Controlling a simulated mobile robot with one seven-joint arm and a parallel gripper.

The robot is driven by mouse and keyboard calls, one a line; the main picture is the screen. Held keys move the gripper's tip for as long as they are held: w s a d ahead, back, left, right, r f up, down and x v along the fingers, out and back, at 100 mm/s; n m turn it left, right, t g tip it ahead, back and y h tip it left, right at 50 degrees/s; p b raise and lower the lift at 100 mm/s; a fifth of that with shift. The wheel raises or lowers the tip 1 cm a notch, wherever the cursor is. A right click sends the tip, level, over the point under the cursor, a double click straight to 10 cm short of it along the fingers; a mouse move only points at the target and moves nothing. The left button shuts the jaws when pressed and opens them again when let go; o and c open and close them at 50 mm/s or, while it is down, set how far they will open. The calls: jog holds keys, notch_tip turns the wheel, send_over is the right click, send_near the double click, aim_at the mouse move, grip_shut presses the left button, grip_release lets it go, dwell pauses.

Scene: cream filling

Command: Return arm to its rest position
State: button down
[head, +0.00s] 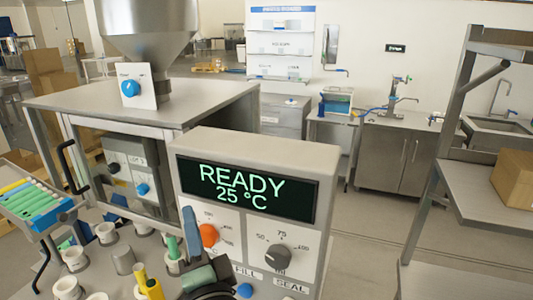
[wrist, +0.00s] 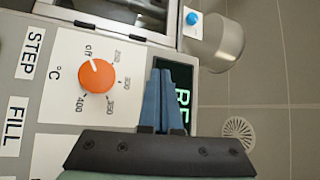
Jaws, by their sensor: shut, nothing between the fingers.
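My gripper (head: 190,226) is in front of the control panel (head: 325,170) in the head view, its blue fingers pointing up beside the orange knob (head: 209,235). In the wrist view the fingers of my gripper (wrist: 168,85) are shut together with nothing between them. They cover part of the green-lettered display (wrist: 187,140). The orange knob (wrist: 97,76) is beside them, apart from the fingers, with its white mark near "off". The display (head: 247,190) reads READY 25 °C in the head view.
A steel table (head: 215,105) with a hopper (head: 150,30) stands behind the panel. White cups (head: 76,258) and colored tubes (head: 153,289) crowd the lower left. A shelf rack (head: 490,190) stands right. Open floor (head: 365,235) lies between panel and rack.

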jog(key=s+d+r+n+t+h, duration=0.2)
jog(key=s+d+r+n, duration=0.1)
jog(key=r, duration=0.7)
jog(key=s+d+r+n+t+h+b, duration=0.1)
jog(key=s+d+r+n+t+h, duration=0.2)
jog(key=r, duration=0.7)
jog(key=s+d+r+n+t+h, duration=0.3)
jog(key=s+d+r+n, duration=0.2)
jog(key=s+r, duration=0.3)
notch_tip(320, 180, up, 2)
jog(key=shift+s+d+r, duration=0.1)
jog(key=shift+s+d, duration=0.05)
jog(key=shift+d, duration=0.6)
